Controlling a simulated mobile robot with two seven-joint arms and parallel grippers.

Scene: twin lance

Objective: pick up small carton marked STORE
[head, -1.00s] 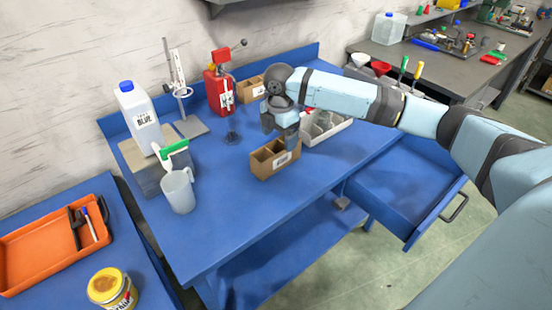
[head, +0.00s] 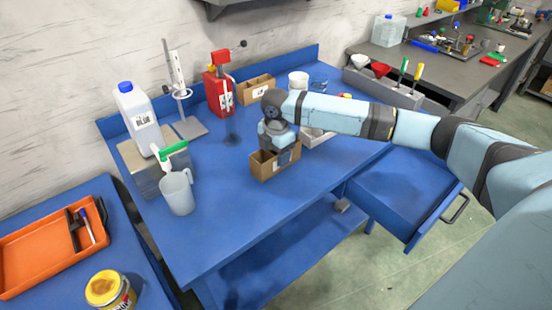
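A similar brown carton (head: 257,88) with a label stands farther back, beside the red press. I cannot tell which one is marked STORE. My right gripper (head: 272,149) points down over the nearer carton, its fingers at or inside the open top. The fingertips are partly hidden, so I cannot tell whether they grip a wall. My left gripper is not in view.
The red press (head: 217,92), a white jug (head: 139,118) on a block and a clear pitcher (head: 177,192) stand to the left. A light tray (head: 316,137) lies partly behind my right arm. An open blue drawer (head: 410,195) juts out at the right. The front bench surface is clear.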

